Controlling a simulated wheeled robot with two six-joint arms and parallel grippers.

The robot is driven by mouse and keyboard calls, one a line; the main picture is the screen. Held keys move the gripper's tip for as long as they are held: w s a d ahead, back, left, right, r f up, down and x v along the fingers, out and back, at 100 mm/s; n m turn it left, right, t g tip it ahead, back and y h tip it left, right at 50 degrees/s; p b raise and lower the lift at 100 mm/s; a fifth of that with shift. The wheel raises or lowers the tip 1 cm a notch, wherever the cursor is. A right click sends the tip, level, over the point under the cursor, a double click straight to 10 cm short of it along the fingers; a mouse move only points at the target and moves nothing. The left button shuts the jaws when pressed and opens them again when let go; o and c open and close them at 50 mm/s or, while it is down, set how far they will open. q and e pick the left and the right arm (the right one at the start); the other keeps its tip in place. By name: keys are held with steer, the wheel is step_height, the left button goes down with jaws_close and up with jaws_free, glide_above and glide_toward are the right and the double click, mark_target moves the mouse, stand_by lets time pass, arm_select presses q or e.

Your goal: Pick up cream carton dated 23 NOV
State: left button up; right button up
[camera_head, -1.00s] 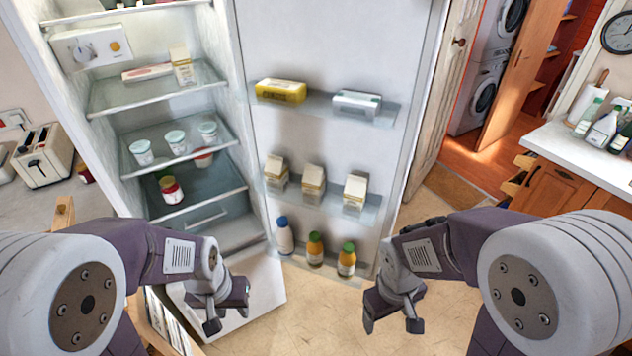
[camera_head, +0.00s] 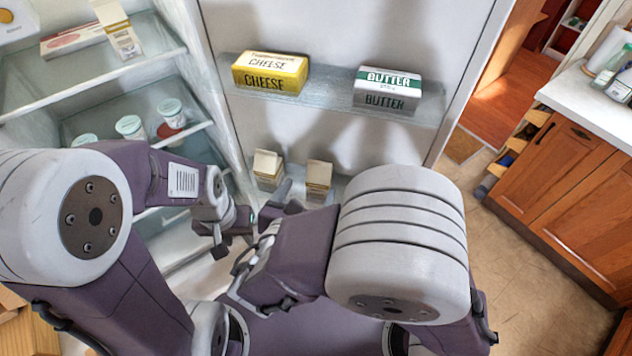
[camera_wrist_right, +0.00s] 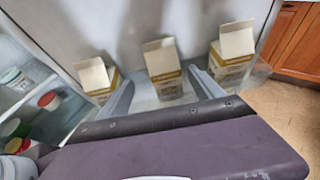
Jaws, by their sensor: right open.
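Cream-coloured cartons stand in a row on the fridge door shelf. In the head view I see a left carton (camera_head: 268,168) and a middle carton (camera_head: 319,177); my right arm covers the third. The right wrist view shows all three: left carton (camera_wrist_right: 96,76), middle carton (camera_wrist_right: 162,62) and right carton (camera_wrist_right: 234,48). No date is readable on them. My right gripper (camera_wrist_right: 166,90) is open, its fingers either side of the middle carton's lower part; contact cannot be told. My left gripper (camera_head: 236,232) is open and empty, in front of the fridge.
Yellow cheese (camera_head: 269,73) and butter (camera_head: 387,89) sit on the door shelf above.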

mark_target(314, 183)
steer(key=shift+w+d+f, duration=0.1)
steer(key=shift+w+f, duration=0.15)
steer(key=shift+w, duration=0.3)
steer(key=x, duration=0.5)
steer(key=shift+d+f+p, duration=0.1)
steer(key=shift+d+p, duration=0.05)
steer(key=shift+p, duration=0.25)
steer(key=shift+s, duration=0.15)
steer(key=c, duration=1.1)
jaws_close()
